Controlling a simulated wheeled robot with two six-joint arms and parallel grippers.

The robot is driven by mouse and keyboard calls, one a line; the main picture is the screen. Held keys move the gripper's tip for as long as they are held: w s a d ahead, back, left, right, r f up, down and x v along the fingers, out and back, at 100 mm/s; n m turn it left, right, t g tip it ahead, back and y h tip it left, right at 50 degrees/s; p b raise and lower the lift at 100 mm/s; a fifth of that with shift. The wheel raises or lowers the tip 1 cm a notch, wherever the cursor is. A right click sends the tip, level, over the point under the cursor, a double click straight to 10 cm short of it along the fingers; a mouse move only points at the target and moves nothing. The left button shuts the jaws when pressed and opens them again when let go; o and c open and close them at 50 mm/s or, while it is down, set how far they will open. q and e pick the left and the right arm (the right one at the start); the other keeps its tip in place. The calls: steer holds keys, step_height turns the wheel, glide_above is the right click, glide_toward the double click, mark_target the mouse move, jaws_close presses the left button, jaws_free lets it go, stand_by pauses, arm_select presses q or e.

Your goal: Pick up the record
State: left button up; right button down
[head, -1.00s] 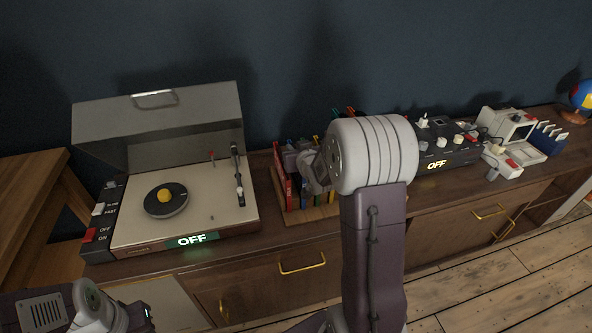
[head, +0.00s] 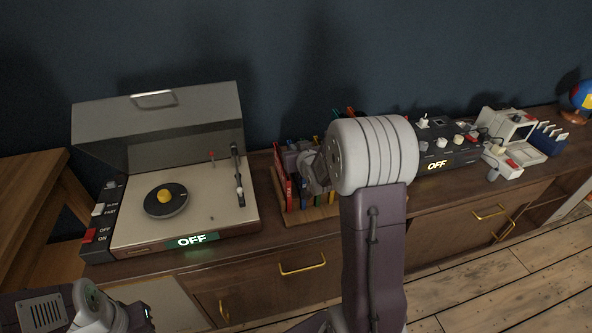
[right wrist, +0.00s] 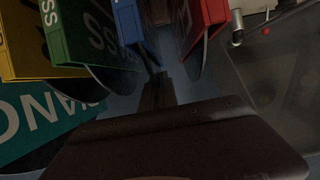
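Several records in coloured sleeves stand upright in a wooden rack (head: 308,217) on the cabinet. A red sleeve (head: 280,178) is at the rack's left end. My right gripper (head: 312,172) is down among the sleeves, partly hidden by my own wrist. The right wrist view shows yellow (right wrist: 35,45), green (right wrist: 90,35), blue (right wrist: 133,22) and red (right wrist: 205,25) sleeves, with dark disc edges sticking out of some. I cannot tell whether the right gripper is open or shut. My left arm shows at the lower left, its fingers not clearly visible.
A record player (head: 225,215) with its lid up stands left of the rack and reads OFF. A black disc (head: 152,207) with a yellow centre lies on it. A control box (head: 455,157) and a small grey machine (head: 522,145) stand to the right. A dark wall is behind.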

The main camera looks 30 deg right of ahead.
stand_by(0.8)
step_height(320, 180, up, 18)
steer(key=p, duration=0.7)
stand_by(1.1)
